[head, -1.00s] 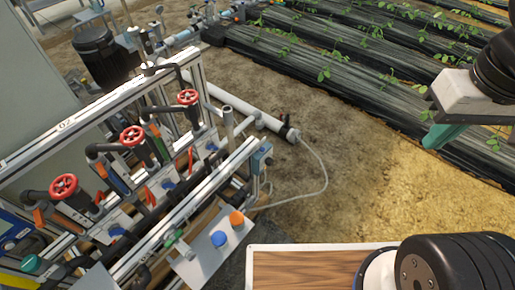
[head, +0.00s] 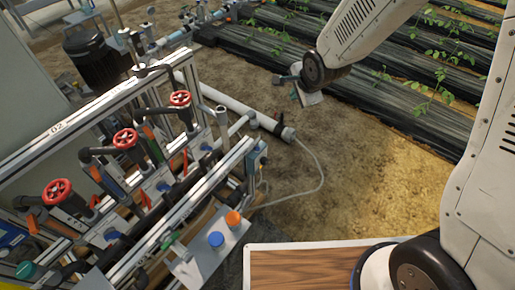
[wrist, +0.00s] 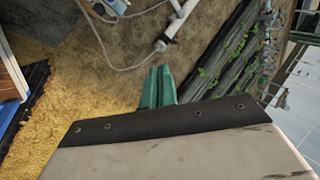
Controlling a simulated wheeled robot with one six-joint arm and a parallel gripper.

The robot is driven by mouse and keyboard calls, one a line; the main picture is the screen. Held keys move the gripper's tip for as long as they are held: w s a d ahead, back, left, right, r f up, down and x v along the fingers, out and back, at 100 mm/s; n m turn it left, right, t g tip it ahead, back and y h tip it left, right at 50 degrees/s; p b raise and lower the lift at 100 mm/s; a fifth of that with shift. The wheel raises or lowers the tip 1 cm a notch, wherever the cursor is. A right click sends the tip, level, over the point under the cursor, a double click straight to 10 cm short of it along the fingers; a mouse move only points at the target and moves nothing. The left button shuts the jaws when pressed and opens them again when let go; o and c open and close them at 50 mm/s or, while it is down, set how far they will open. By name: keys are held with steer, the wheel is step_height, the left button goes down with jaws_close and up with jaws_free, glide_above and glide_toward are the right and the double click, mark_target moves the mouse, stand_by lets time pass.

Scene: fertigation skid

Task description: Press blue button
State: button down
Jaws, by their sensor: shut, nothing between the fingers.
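The blue button (head: 216,239) is a round cap on a pale tilted plate (head: 207,256) at the front of the skid in the head view. An orange button (head: 233,218) sits beside it on the same plate, up and to the right. My gripper (head: 295,82) hangs over bare soil at the upper middle of the head view, well apart from the plate, to its upper right. In the wrist view its green fingers (wrist: 157,84) are together and empty. I cannot make out the blue button in the wrist view.
Red valve wheels (head: 125,139) and pipes crowd the skid frame at left. A white pipe (head: 240,108) and a thin hose (head: 318,165) lie on the soil. A wooden top (head: 300,270) is at the bottom. Soil between skid and crop rows (head: 390,85) is open.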

steer(key=w+a+f+m+y, duration=0.1)
steer(key=w+a+f+m, duration=0.15)
steer(key=a+f, duration=0.4)
steer(key=m+t+y, duration=0.1)
steer(key=m+y, duration=0.1)
steer(key=m, duration=0.2)
glide_above(257, 148)
step_height(257, 148, down, 10)
steer(key=shift+s+d+r, duration=0.15)
steer(key=shift+s+d, duration=0.2)
steer(key=shift+s, duration=0.1)
steer(key=shift+f, duration=4.4)
steer(key=shift+f, duration=0.15)
steer(key=shift+f, duration=0.25)
